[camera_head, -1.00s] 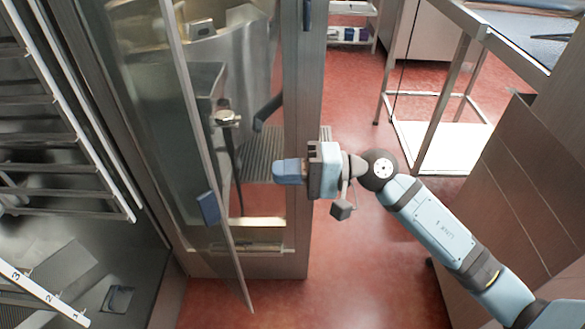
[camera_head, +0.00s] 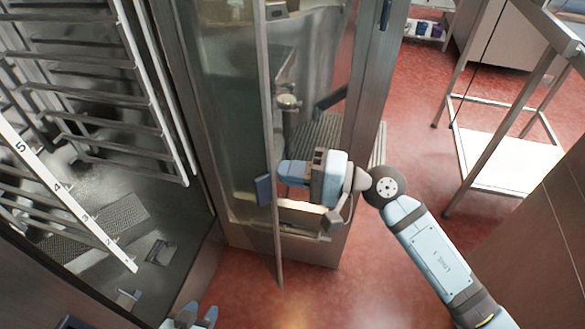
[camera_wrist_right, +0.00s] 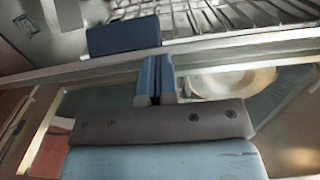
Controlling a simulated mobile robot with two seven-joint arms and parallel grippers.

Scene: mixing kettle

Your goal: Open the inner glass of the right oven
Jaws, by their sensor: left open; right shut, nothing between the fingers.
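The inner glass (camera_head: 228,120) is a tall clear pane with a thin metal edge, standing apart from the thick outer door frame (camera_head: 368,100). A dark blue tab (camera_head: 263,190) sits on its free edge; it also shows in the right wrist view (camera_wrist_right: 124,36). My right gripper (camera_head: 283,171) is shut and empty, with its blue tips between pane and frame, close to the pane's edge near the tab. In the right wrist view its closed fingers (camera_wrist_right: 155,80) point at the pane edge; contact is unclear. My left gripper (camera_head: 200,318) is open at the bottom edge, partly cut off.
The open oven chamber with rack rails (camera_head: 100,85) lies at left. A metal table frame with a white lower shelf (camera_head: 505,155) stands at right. Red floor (camera_head: 410,110) is clear between door and table.

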